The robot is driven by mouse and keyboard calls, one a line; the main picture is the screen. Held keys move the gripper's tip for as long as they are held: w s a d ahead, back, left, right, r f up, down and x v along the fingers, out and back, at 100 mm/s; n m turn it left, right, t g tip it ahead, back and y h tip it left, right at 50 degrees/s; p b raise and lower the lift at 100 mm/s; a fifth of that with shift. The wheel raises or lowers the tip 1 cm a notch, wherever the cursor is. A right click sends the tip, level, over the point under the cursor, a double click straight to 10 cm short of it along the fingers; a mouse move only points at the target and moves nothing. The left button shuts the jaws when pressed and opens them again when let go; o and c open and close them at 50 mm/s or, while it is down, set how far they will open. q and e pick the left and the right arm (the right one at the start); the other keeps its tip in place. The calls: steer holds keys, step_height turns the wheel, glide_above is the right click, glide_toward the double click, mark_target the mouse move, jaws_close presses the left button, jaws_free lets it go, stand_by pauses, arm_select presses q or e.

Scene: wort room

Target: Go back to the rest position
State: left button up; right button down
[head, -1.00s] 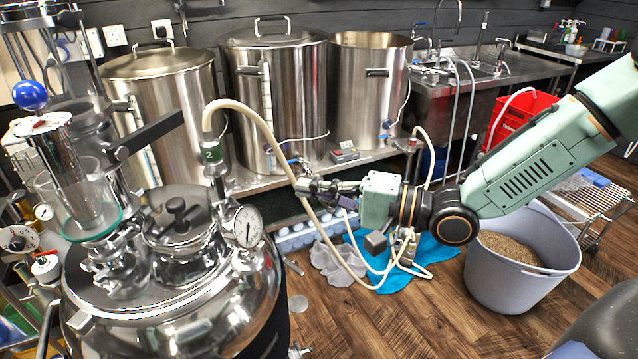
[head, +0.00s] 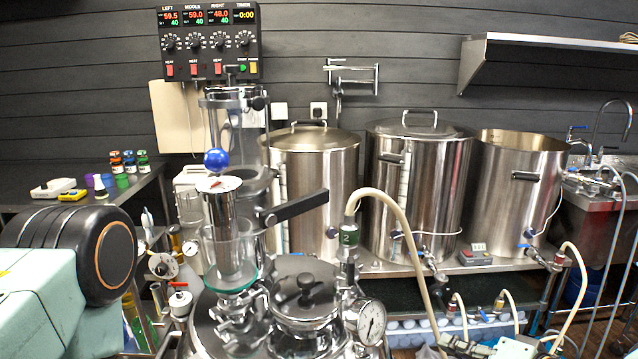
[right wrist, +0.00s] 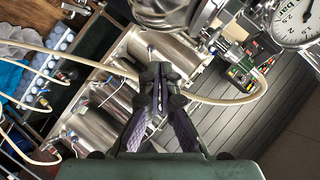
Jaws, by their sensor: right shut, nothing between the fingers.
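My right gripper (head: 455,344) shows at the bottom edge of the head view, right of the steel vessel (head: 250,325) with the pressure gauge (head: 371,322). In the right wrist view, its two dark fingers (right wrist: 159,72) are together at the tips with nothing between them. A pale green link and dark joint of my left arm fill the lower left of the head view. My left gripper is out of the picture.
A beige hose (head: 397,222) arcs from the vessel's fitting beside my right gripper. Three steel kettles (head: 312,185) stand on a bench behind. A control panel (head: 209,42) hangs on the wall, and a wall shelf (head: 545,60) is at upper right. A dark counter (head: 60,190) is at left.

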steer(key=s+f+n+g+h+b, duration=0.5)
steer(key=s+f+g, duration=0.6)
steer(key=s+f, duration=1.7)
steer(key=shift+s+g+h+b, duration=0.3)
steer(key=shift+s+h+b, duration=0.05)
steer(key=shift+s+h, duration=0.5)
steer(key=shift+a, duration=0.1)
